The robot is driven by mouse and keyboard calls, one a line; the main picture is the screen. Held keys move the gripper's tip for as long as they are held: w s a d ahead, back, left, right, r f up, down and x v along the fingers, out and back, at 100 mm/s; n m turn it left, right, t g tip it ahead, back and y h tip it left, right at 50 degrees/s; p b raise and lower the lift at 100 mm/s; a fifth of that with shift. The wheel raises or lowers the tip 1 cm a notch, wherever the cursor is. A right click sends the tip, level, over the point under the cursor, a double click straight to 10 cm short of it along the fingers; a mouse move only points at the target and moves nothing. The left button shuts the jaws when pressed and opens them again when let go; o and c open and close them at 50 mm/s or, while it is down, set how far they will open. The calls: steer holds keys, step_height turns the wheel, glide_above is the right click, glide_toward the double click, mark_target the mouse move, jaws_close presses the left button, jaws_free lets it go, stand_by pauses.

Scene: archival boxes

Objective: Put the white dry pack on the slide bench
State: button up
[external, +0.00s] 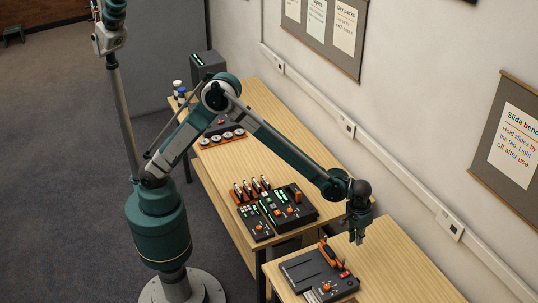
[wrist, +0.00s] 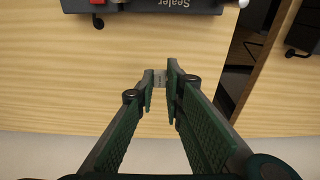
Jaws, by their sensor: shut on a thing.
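My gripper (external: 357,238) hangs at the end of the arm above the near table, just right of a dark sealer. In the wrist view my gripper (wrist: 160,76) has its two green fingers closed at the tips around a small pale piece, which fits the white dry pack (wrist: 160,78). Most of the pack is hidden between the fingertips. It appears to be held above bare wood. A wall sign reading "Slide bench" (external: 517,145) hangs at the right. I cannot tell for certain which surface is the slide bench.
The sealer (external: 300,268), with orange and red parts, stands on the near table (external: 398,262); it also shows in the wrist view (wrist: 150,6). Dark control boxes (external: 290,212) and upright slides stand on the farther table (external: 265,108). A gap separates the tables.

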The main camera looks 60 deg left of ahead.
steer(key=shift+f, duration=0.1)
glide_above(354, 257)
steer(key=shift+s+a+f+b, duration=0.1)
steer(key=shift+f+b, duration=0.1)
steer(key=shift+f, duration=1.35)
steer(key=shift+s+f+b, duration=0.1)
steer(key=shift+f+b, duration=0.05)
steer(key=shift+f, duration=1.35)
steer(key=shift+f, duration=1.85)
steer(key=shift+f+b, duration=0.2)
steer(key=shift+b, duration=0.15)
steer(key=o, duration=0.7)
steer(key=shift+c, duration=0.2)
steer(key=shift+r, duration=0.15)
steer(key=r, duration=0.4)
steer(key=s+r+p, duration=0.1)
steer(key=r, duration=0.7)
steer(key=shift+s+p, duration=0.2)
steer(key=shift+p, duration=0.15)
